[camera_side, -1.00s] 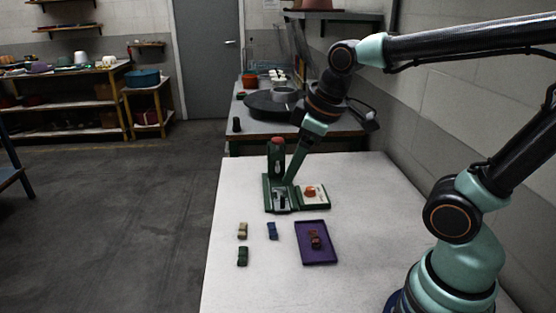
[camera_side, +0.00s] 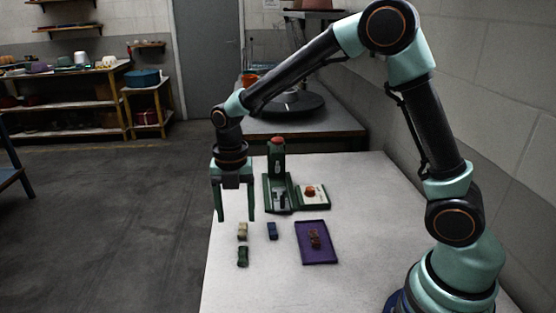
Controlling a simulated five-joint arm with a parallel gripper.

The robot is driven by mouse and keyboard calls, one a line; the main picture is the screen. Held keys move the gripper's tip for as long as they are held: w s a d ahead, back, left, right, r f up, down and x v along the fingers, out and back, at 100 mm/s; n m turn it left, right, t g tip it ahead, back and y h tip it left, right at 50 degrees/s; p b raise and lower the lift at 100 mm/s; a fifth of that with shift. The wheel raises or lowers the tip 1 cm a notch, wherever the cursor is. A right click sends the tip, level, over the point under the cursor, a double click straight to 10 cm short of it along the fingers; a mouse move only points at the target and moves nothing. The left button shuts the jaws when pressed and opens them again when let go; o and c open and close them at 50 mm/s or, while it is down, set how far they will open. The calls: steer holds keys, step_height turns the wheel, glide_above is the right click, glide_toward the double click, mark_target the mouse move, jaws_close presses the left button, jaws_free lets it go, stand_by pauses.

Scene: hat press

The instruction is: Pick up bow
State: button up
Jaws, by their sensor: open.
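Several small bow-like pieces lie on the white table: a cream bow (camera_side: 242,231), a blue bow (camera_side: 272,230) and a dark green bow (camera_side: 243,256). A brown-orange bow-like piece (camera_side: 315,239) lies on the purple tray (camera_side: 327,258). My gripper (camera_side: 236,218) points down with its two green fingers spread, empty. In the picture its fingertips are just above the cream bow, with the bow below and near the right finger. The exact height above the table is hard to tell.
A green press (camera_side: 277,168) with a red top stands behind the bows. Its base holds a pale plate with an orange-red piece (camera_side: 310,191). A second table with a dark round disc (camera_side: 292,106) stands behind. The table's front left is clear.

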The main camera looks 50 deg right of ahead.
glide_above(242, 253)
steer(key=f, duration=0.6)
steer(key=shift+w, duration=0.25)
steer(key=shift+s+f, duration=0.15)
steer(key=shift+f, duration=1.25)
steer(key=shift+s+f, duration=0.1)
steer(key=shift+f, duration=1.25)
jaws_close()
